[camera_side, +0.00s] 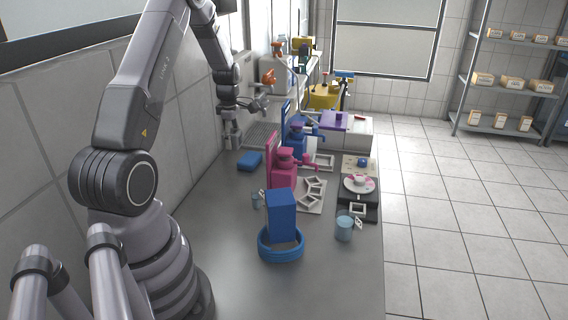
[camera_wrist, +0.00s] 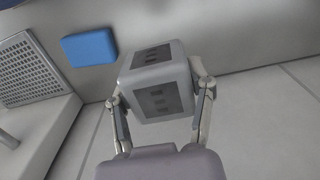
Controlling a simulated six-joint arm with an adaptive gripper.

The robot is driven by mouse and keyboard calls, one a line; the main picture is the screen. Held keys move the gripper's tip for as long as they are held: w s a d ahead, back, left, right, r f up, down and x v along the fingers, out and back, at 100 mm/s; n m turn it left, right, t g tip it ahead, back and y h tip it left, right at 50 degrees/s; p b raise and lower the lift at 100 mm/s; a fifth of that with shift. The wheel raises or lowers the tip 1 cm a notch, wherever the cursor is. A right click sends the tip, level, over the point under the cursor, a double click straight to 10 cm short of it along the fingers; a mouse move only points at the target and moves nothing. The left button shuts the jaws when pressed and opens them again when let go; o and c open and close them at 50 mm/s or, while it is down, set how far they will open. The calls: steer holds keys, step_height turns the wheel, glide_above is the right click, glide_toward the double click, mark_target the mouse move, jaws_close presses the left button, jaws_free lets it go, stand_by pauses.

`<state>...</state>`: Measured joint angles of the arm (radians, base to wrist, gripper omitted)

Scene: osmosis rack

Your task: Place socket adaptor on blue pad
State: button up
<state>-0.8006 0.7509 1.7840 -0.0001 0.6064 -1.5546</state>
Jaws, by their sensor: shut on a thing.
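The socket adaptor (camera_wrist: 155,68) is a grey cube with dark slotted panels on its faces. My gripper (camera_wrist: 158,96) is shut on it in the wrist view, with one finger on either side. The blue pad (camera_wrist: 90,47) lies flat on the counter, apart from the adaptor and up and left of it in that view. In the side view the blue pad (camera_side: 250,160) is near the wall, and the end of my arm is beyond it.
A grey perforated grille (camera_wrist: 30,75) lies left of the pad in the wrist view. In the side view, pink (camera_side: 285,175) and blue (camera_side: 297,142) machines stand right of the pad. A blue block (camera_side: 282,213) stands in a blue ring.

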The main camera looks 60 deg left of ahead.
steer(key=w+a+f, duration=0.4)
steer(key=w+a, duration=0.1)
glide_above(247, 161)
steer(key=f, duration=0.4)
steer(key=shift+s+d+f, duration=0.15)
steer(key=shift+d, duration=0.05)
steer(key=shift+a+f, duration=0.15)
steer(key=shift+f, duration=1.5)
steer(key=shift+f, duration=0.1)
steer(key=o, duration=1.2)
